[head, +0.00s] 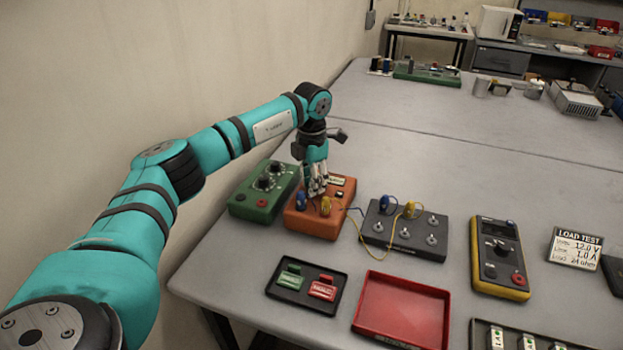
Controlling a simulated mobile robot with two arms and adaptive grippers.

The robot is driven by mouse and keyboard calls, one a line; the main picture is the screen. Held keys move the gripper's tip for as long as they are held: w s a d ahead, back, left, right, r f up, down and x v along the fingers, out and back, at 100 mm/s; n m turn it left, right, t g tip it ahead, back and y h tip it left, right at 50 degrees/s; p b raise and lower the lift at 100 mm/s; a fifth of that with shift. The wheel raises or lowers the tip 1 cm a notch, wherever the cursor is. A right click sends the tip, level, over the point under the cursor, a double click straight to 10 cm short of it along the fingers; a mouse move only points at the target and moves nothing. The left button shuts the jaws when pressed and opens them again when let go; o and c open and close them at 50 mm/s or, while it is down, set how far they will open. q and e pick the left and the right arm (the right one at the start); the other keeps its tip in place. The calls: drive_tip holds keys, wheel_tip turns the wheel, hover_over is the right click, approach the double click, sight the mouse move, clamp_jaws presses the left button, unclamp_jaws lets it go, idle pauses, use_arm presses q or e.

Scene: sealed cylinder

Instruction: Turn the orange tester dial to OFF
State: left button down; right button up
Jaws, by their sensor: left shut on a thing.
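The orange tester (318,225) is a box on the grey table, left of the middle of the head view. A blue plug and a yellow plug stand at its front edge, and a small light label is at its back right. My left gripper (317,189) points down onto the tester's top and is shut on its dial. The fingers hide the dial, so its pointer and its setting cannot be read. My right gripper is not in view.
A green box with dark knobs (263,188) stands close on the left. A dark terminal box (404,231) stands on the right, with blue and yellow wires running to it. A black tray (307,287), a red tray (403,309) and a yellow-edged meter (499,258) are nearer the front.

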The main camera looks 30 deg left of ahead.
use_arm(q)
drive_tip(key=n+p, duration=0.1)
drive_tip(key=n, duration=0.3)
drive_tip(key=shift+r+n, duration=0.15)
drive_tip(key=shift+n, duration=0.15)
drive_tip(key=shift+w+n+p, duration=0.1)
drive_tip(key=shift+n+p, duration=0.4)
drive_tip(key=shift+n, duration=1.4)
drive_tip(key=c, duration=1.1)
unclamp_jaws()
drive_tip(key=shift+o, duration=0.2)
wheel_tip(320, 180, up, 12)
